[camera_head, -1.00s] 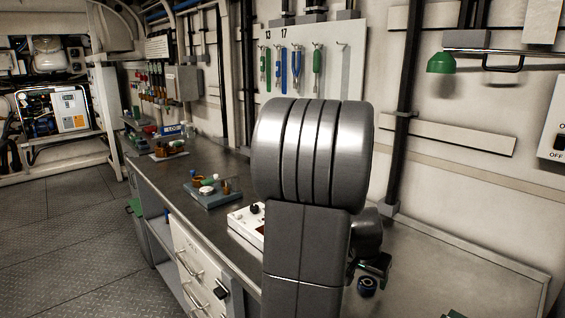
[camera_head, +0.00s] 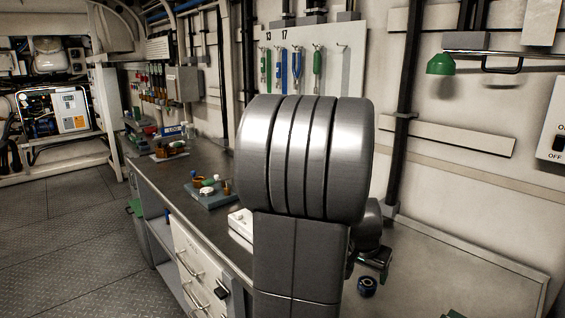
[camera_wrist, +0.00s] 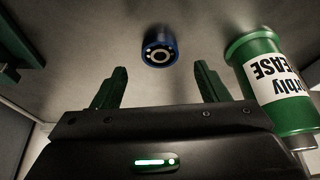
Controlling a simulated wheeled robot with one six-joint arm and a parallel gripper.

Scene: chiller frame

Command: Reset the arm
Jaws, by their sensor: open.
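My gripper (camera_wrist: 160,70) is open in the wrist view, with its two green fingers apart and nothing between them. A small blue and black ring-shaped part (camera_wrist: 160,47) lies on the bench beyond the fingertips, apart from them. It also shows in the head view (camera_head: 367,287), just below the dark end of my arm. A green can (camera_wrist: 275,85) with a white label, partly readable as "EASE", is close to the right finger in the wrist view. In the head view my arm's large grey links hide part of the bench and most of my gripper.
The long metal bench (camera_head: 450,270) runs along the wall and is mostly bare at right. A white box (camera_head: 240,222) is partly hidden behind my arm. A blue-grey tray of small parts (camera_head: 212,200) stands further left. A tool board (camera_head: 345,75) hangs behind my arm.

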